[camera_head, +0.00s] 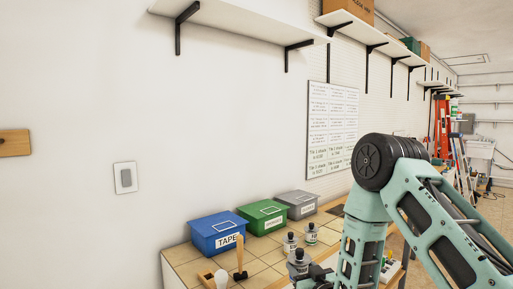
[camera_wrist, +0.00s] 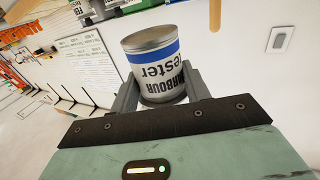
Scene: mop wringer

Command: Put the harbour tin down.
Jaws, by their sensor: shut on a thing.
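In the wrist view, the harbour tin (camera_wrist: 153,62) is a small round can with a silver end, a blue band and a white label with dark lettering. The lettering reads upside down in this view. My gripper (camera_wrist: 163,92) is shut on it, one finger on each side. In the head view, several small grey tins with dark tops stand on the tiled bench (camera_head: 262,262), one at the back (camera_head: 311,233) and one left of it (camera_head: 290,242). A nearer one (camera_head: 298,262) is beside my dark gripper parts; I cannot tell whether it is the held tin.
A blue box labelled TAPE (camera_head: 217,233), a green box (camera_head: 263,216) and a grey box (camera_head: 300,204) line the wall side of the bench. A wooden-handled tool (camera_head: 240,262) and a white bulb-shaped thing (camera_head: 221,280) stand at the near end. A chart (camera_head: 332,130) hangs above.

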